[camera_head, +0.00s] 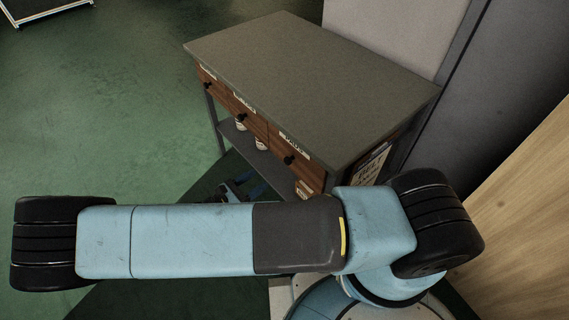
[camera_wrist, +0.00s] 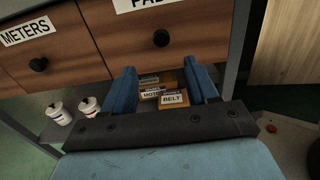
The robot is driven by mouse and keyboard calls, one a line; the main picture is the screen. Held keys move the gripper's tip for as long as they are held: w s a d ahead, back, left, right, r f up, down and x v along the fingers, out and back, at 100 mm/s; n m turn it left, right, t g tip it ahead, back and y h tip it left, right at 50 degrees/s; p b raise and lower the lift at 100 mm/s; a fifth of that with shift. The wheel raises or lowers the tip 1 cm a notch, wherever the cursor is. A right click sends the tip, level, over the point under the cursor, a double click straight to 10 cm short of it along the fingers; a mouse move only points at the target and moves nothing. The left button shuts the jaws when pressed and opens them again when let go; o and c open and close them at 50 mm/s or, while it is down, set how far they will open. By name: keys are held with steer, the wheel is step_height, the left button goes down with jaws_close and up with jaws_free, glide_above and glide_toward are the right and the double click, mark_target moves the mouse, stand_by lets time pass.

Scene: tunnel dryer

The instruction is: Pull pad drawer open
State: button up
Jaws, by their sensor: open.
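The pad drawer (camera_head: 303,170) is a brown wooden front under the grey top of the workbench, with a white label reading PADS. It looks shut, level with the fronts beside it. Its round black knob (camera_head: 289,159) shows bare. In the wrist view the pad drawer (camera_wrist: 195,45) is at the top with its label cut by the frame edge, and the knob (camera_wrist: 161,38) lies above and beyond my fingertips. My gripper (camera_wrist: 163,76) is open and empty, its blue fingers apart, below the knob and not touching it. In the head view my arm partly hides my gripper.
The METERS drawer (camera_wrist: 60,60) with its own knob is to the left. A lower shelf (camera_head: 240,138) holds small white jars (camera_wrist: 60,113) and boxes, one labelled BELT (camera_wrist: 174,99). A wooden panel (camera_head: 525,190) stands at the right. Green floor is free at the left.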

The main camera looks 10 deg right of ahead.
mark_target(285, 161)
steer(key=x, duration=1.1)
steer(key=shift+w+d, duration=0.25)
steer(key=shift+d, duration=0.05)
steer(key=shift+c, duration=0.2)
jaws_close()
